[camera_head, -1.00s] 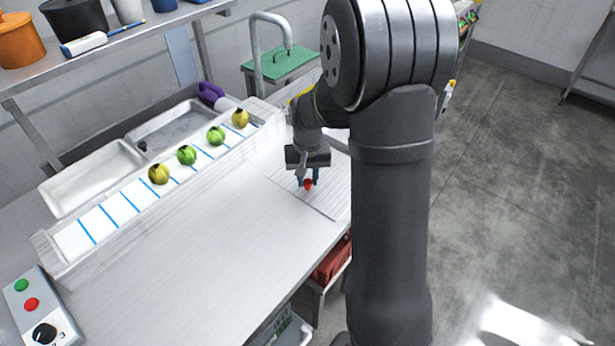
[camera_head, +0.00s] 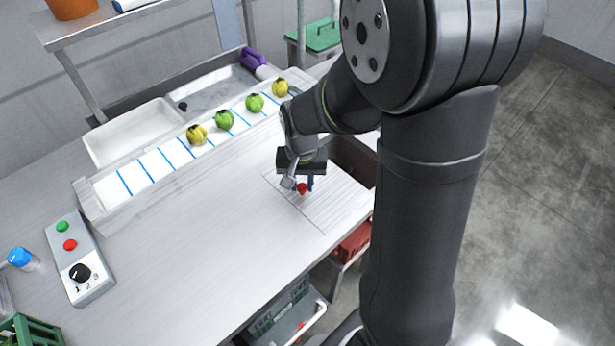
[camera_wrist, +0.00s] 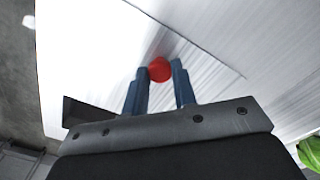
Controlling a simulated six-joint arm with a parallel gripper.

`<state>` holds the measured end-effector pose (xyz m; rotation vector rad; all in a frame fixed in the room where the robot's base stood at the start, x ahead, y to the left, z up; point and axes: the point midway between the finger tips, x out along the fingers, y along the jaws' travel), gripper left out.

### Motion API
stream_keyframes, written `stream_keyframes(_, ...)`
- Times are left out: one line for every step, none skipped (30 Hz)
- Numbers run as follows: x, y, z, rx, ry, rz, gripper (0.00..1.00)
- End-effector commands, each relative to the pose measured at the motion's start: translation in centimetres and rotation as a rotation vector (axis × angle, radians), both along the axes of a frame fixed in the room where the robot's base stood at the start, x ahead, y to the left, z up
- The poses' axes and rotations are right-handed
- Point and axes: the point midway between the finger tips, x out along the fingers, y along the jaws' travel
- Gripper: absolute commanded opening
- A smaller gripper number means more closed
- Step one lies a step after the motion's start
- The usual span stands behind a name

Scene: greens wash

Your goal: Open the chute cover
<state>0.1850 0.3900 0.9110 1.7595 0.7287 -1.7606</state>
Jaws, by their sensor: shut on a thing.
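The chute cover (camera_head: 335,203) is a flat, ribbed metal panel lying on the steel counter at its right end. A red knob (camera_head: 302,188) stands on the cover. My gripper (camera_head: 303,184) points down with its blue fingers shut on the knob, which shows between the fingertips in the wrist view (camera_wrist: 160,69). A dark opening (camera_head: 355,158) shows beside the cover, behind and to the right of my gripper. My arm hides part of this opening and I cannot see its full extent.
A belt (camera_head: 150,172) with blue lines carries yellow and green vegetables along the back. A control box (camera_head: 80,265) with green and red buttons stands at the left. A red crate (camera_head: 353,243) sits below the counter edge. The counter's middle is clear.

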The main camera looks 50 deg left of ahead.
Motion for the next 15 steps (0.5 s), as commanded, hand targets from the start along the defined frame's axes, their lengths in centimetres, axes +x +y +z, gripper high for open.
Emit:
stream_keyframes(0.07,0.11,0.07,0.004,-0.002,0.000,0.00)
stream_keyframes(0.08,0.11,0.07,0.004,-0.002,0.000,0.00)
stream_keyframes(0.08,0.11,0.07,0.004,-0.002,0.000,0.00)
stream_keyframes(0.09,0.11,0.08,0.004,-0.002,0.000,0.00)
stream_keyframes(0.09,0.11,0.08,0.004,-0.002,0.000,0.31)
stream_keyframes(0.09,0.09,0.07,0.003,-0.001,0.000,0.39)
stream_keyframes(0.10,0.08,0.06,0.003,-0.001,0.000,0.45)
stream_keyframes(0.09,0.08,0.06,0.003,-0.001,0.000,0.47)
stream_keyframes(0.10,0.07,0.05,0.003,-0.001,0.000,0.47)
stream_keyframes(0.09,0.06,0.05,0.002,-0.001,0.000,0.47)
stream_keyframes(0.09,0.05,0.04,0.002,-0.001,0.000,0.47)
stream_keyframes(0.09,0.05,0.04,0.002,-0.001,0.000,0.47)
stream_keyframes(0.09,0.04,0.04,0.001,-0.001,0.000,0.47)
stream_keyframes(0.09,0.04,0.03,0.001,-0.001,0.000,0.47)
stream_keyframes(0.09,0.04,0.05,0.001,-0.001,0.000,0.47)
